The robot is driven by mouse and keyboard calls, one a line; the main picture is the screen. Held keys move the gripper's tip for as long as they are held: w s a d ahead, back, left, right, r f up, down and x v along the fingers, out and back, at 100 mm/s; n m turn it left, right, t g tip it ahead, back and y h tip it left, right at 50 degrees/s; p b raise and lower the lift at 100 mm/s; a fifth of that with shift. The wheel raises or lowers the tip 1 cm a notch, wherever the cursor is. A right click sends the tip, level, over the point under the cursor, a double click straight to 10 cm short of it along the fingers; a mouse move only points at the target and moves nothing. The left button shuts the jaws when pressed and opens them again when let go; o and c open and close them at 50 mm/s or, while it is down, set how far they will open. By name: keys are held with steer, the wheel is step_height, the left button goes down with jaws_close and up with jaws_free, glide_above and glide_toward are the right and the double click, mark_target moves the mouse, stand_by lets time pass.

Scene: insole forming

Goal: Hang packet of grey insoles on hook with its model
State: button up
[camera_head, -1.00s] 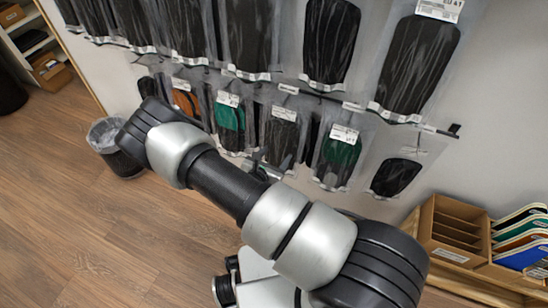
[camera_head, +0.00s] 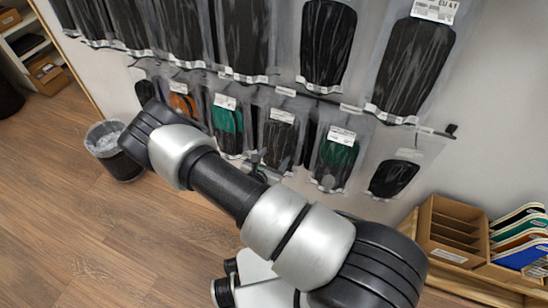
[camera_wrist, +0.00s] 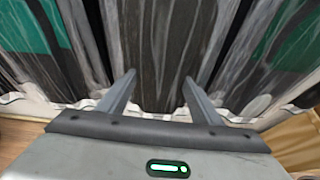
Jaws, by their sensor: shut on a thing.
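The packet of dark grey insoles (camera_head: 279,138) is in the lower row on the wall, between two packets with green insoles. A white label shows at its top; its hook is hard to make out. In the wrist view the grey packet (camera_wrist: 158,45) fills the middle, upright between my fingers. My gripper (camera_wrist: 159,82) is shut on this packet near its lower part. In the head view my gripper (camera_head: 259,160) is small and partly hidden behind my arm. I cannot tell whether the packet's top is on a hook.
Green packets hang left (camera_head: 227,124) and right (camera_head: 336,155) of the grey one, close beside it. A packet with a black insole (camera_head: 392,178) hangs farther right. Large dark packets (camera_head: 328,45) hang above. A bin (camera_head: 115,150) and a cardboard organiser (camera_head: 452,235) stand below.

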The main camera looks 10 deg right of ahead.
steer(key=shift+f, duration=0.1)
steer(key=o, duration=1.2)
steer(key=p+v, duration=0.4)
steer(key=v, duration=1.3)
steer(key=shift+s+a, duration=0.1)
steer(key=shift+s, duration=0.05)
